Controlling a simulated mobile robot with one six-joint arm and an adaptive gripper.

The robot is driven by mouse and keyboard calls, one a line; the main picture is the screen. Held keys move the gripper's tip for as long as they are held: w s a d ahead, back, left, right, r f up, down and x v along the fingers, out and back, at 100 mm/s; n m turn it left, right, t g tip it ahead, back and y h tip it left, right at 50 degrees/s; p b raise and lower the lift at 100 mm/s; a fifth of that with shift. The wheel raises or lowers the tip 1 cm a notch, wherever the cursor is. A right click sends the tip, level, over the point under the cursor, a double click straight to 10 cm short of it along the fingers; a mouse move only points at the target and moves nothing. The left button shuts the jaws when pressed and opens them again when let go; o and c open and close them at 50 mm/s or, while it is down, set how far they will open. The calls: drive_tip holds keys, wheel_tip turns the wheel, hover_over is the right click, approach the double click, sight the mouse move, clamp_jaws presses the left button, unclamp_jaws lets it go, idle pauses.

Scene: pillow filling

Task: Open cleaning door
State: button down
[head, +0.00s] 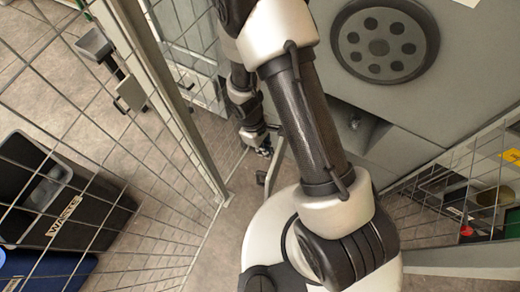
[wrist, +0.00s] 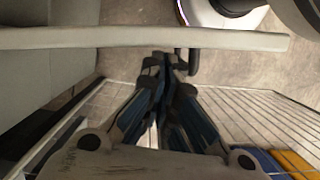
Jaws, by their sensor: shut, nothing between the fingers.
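My gripper (head: 262,143) is shut and empty, beside the grey machine (head: 440,115) in the head view. In the wrist view, the dark fingers of my gripper (wrist: 163,62) are together, close to a long pale grey panel edge (wrist: 130,38) that crosses the top of the picture. This may be the edge of the cleaning door. A short dark handle (wrist: 193,62) sticks out from it, just right of the fingertips. I cannot tell whether the fingers touch either one. In the head view, a narrow grey panel (head: 273,168) shows just below my gripper, partly hidden by my arm.
A wire mesh fence (head: 100,110) with a grey post (head: 165,90) stands at the left. Behind it are a black waste bin (head: 65,205) and a blue bin (head: 45,272). The machine has a round holed plate (head: 380,45). Shelves (head: 470,190) stand at the right.

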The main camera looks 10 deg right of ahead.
drive_tip(key=p+v, duration=0.8)
drive_tip(key=v, duration=0.2)
drive_tip(key=shift+s+a, duration=0.25)
drive_tip(key=shift+a, duration=0.15)
drive_tip(key=shift+f, duration=0.15)
